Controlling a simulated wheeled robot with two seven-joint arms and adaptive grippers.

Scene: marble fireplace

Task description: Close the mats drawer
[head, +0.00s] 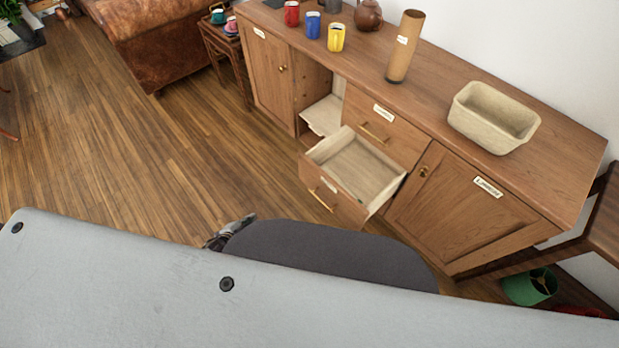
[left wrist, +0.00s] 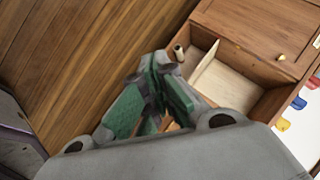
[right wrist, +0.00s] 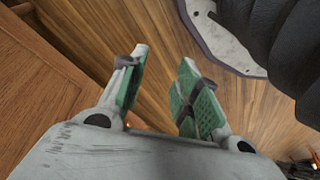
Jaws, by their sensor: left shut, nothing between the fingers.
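The only drawer standing open is the lower one (head: 355,168) in the sideboard, taken as the mats drawer.
The sideboard (head: 560,165) holds mugs, a teapot, a cork-like cylinder (head: 405,47) and a beige basin (head: 493,116). A shut upper drawer (head: 378,125) sits above the open one. A green bucket-like object (head: 528,286) stands at right. The wooden floor (head: 150,150) at left is clear.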

